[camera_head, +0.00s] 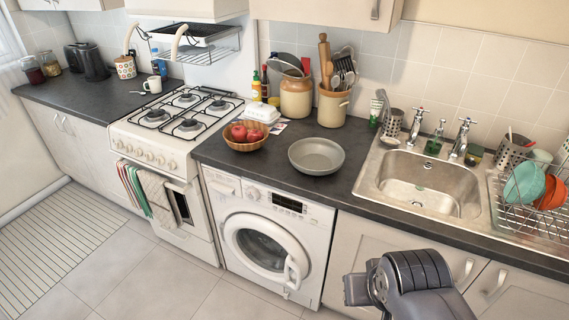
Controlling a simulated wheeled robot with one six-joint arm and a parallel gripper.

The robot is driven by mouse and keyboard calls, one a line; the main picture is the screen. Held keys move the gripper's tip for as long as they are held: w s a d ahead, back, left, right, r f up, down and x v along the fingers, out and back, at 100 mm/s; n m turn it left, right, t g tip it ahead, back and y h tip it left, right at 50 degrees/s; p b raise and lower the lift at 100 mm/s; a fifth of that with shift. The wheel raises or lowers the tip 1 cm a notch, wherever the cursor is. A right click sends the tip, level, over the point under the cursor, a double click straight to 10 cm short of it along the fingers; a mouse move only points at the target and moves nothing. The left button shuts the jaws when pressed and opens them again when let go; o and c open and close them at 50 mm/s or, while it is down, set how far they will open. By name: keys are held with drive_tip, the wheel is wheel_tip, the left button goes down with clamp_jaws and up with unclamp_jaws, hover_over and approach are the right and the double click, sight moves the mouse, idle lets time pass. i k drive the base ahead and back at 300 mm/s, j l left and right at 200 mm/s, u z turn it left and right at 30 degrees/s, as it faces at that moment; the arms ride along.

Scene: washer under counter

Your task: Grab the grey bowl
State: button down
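The grey bowl (316,155) is wide and shallow and sits upright on the dark counter (262,176), above the washing machine. It appears empty and nothing covers it. My arm shows at the lower right, in front of the cupboard doors and below the counter edge. The arm is well apart from the bowl, to its lower right.
A basket of red apples (246,134) stands left of the bowl. Utensil crocks (333,104) stand behind it. The sink (420,184) and a dish rack (535,190) are to the right. The washing machine (265,240) is below. Counter in front of the bowl is clear.

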sight(318, 156)
drive_tip(key=i+j+u, duration=0.1)
drive_tip(key=i+j, duration=1.05)
drive_tip(key=j, duration=0.1)
